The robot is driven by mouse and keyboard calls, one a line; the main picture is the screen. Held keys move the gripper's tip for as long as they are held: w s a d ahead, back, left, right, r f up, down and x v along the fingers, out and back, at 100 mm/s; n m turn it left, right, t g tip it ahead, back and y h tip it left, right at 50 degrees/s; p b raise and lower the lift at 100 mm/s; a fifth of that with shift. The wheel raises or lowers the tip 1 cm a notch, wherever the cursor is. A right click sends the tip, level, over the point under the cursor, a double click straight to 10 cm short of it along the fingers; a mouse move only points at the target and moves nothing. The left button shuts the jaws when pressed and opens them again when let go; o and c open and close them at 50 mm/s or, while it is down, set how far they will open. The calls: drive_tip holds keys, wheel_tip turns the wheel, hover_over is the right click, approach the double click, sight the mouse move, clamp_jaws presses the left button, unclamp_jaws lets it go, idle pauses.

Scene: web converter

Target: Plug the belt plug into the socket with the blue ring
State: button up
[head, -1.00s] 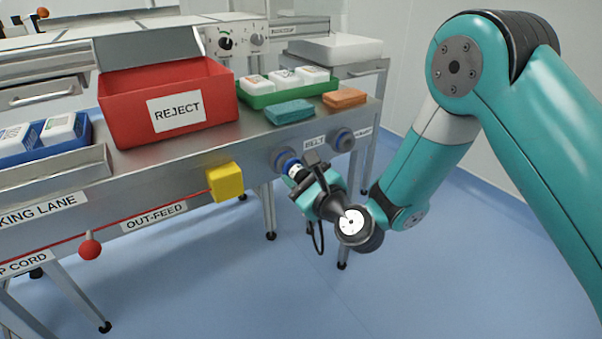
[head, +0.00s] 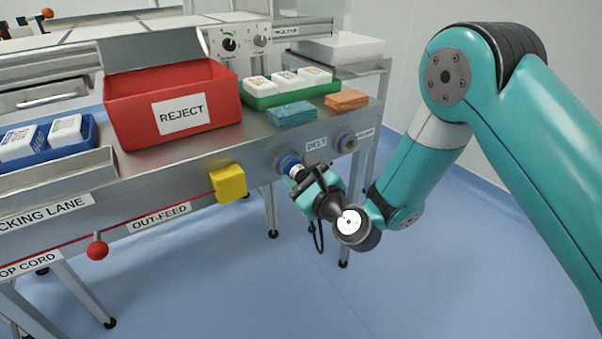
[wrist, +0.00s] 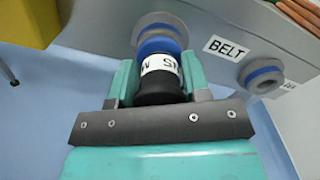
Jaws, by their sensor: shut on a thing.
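My gripper (wrist: 160,88) is shut on the belt plug (wrist: 160,66), which has a black body and a white band with partly readable dark letters. In the head view my gripper (head: 309,183) is at the machine's front panel, below the table edge. The plug's front end points at the left socket (wrist: 160,20), a grey round fitting with blue (head: 287,161) at its mouth. The plug's front meets or nearly meets this socket; I cannot tell how deep it sits. A second socket (wrist: 262,76) with a bluish ring is to the right, past the BELT label (wrist: 226,48).
A yellow box (head: 228,183) sits on the panel left of my gripper. A red REJECT bin (head: 172,136), a green tray (head: 262,100), and teal (head: 292,114) and orange (head: 346,99) pads are on the table above. The floor in front is clear.

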drive_tip(key=shift+w+a+p, duration=0.15)
drive_tip(key=shift+w+p, duration=0.1)
drive_tip(key=shift+p, duration=0.3)
drive_tip(key=o, duration=1.2)
